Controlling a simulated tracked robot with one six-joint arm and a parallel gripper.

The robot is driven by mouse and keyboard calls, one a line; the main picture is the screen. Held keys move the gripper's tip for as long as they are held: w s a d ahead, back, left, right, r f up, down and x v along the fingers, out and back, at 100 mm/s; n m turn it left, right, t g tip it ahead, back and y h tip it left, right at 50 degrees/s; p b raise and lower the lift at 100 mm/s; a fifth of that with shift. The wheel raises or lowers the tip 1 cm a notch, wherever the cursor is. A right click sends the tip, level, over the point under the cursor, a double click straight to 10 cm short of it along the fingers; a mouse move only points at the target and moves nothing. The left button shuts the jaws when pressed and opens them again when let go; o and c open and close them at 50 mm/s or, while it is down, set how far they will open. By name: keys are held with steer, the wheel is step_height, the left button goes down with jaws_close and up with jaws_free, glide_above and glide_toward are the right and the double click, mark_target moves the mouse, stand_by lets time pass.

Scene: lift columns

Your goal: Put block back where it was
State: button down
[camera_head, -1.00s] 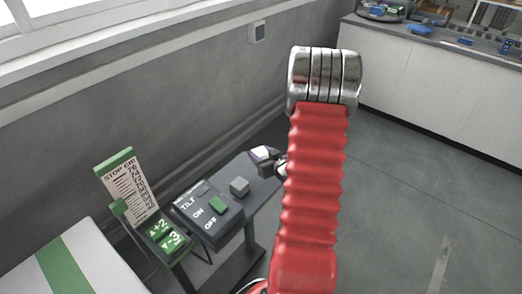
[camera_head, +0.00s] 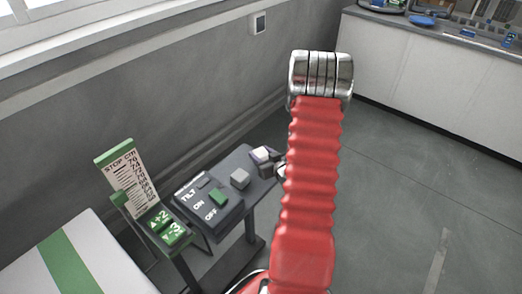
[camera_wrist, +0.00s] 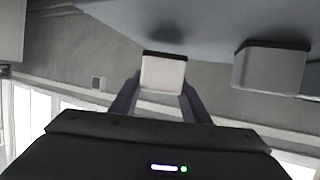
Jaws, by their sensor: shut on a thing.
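My gripper (camera_head: 264,163) is shut on a small white block at the far end of the dark grey table (camera_head: 236,228). The white block (camera_wrist: 163,72) sits between the two dark fingers in the wrist view, its edge close to the grey table surface. I cannot tell whether it touches. A grey block (camera_head: 240,179) stands on the table beside the control panel, a little nearer than my gripper. It also shows to the right in the wrist view (camera_wrist: 270,66), apart from my fingers. My red arm sleeve hides part of my gripper.
A control panel (camera_head: 208,205) with TILT, ON and OFF marks and a green button lies on the table. Green +2 and -3 buttons (camera_head: 168,228) and a STOP CM scale (camera_head: 130,183) stand to its left. A white surface with a green stripe (camera_head: 62,268) is front left.

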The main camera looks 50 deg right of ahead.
steer(key=shift+d+f, duration=0.1)
steer(key=shift+f, duration=0.65)
steer(key=shift+f, duration=0.1)
steer(key=c, duration=1)
jaws_free()
steer(key=shift+f, duration=0.1)
steer(key=v, duration=1.2)
steer(key=shift+w, duration=0.1)
